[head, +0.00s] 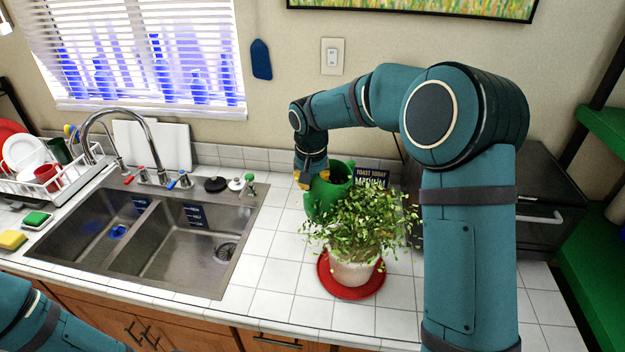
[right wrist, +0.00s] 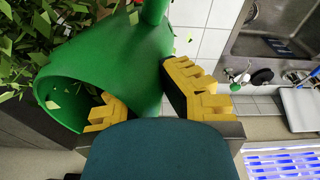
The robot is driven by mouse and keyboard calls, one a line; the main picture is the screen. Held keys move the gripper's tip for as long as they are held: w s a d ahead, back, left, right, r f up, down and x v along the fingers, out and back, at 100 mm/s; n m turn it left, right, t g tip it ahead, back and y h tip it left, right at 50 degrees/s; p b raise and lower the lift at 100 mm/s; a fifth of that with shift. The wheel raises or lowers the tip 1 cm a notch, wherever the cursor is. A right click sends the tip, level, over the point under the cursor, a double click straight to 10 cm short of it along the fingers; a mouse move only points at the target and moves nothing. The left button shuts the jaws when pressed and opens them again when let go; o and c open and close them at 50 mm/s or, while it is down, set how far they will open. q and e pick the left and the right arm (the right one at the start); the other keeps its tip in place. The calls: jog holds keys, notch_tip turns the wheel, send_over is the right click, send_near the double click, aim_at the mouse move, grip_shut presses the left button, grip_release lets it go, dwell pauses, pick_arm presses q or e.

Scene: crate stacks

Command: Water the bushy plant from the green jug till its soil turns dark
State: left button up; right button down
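The green jug (head: 318,200) is behind and left of the bushy plant (head: 365,222), partly covered by leaves. My right gripper (head: 310,172) is at the jug's upper left side. In the right wrist view the jug (right wrist: 110,65) lies between the yellow fingers (right wrist: 150,105), one at its open rim and one against its outer wall; the gripper looks shut on it. Whether the jug touches the counter is hidden. Leaves hide the soil. My left gripper is out of view.
A double sink (head: 150,235) with a tap lies to the left, and a dish rack (head: 60,185) beyond it. A dark oven (head: 545,205) stands behind my right arm. The white tiled counter (head: 265,275) is clear left of the saucer.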

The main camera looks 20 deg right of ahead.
jog(key=shift+w+a+f+t+y, duration=0.1)
jog(key=shift+w+f+t+y, duration=0.2)
jog(key=shift+t+y, duration=0.35)
notch_tip(320, 180, down, 2)
jog(key=shift+t+b, duration=0.5)
jog(key=shift+t, duration=0.15)
notch_tip(320, 180, down, 4)
jog(key=t+b, duration=0.1)
jog(key=b, duration=0.3)
jog(key=t+y+b, duration=0.1)
jog(key=b, duration=0.3)
jog(key=shift+r+y, duration=0.2)
jog(key=shift+y, duration=0.05)
jog(key=shift+r, duration=0.15)
jog(key=shift+w+d+t+b, duration=0.2)
jog(key=shift+t+b, duration=0.2)
jog(key=shift+b, duration=0.45)
jog(key=shift+s+r+m+t+y+b, duration=0.15)
jog(key=shift+r+m+t+y+b, duration=0.3)
jog(key=shift+b, duration=1.3)
dwell(2.6)
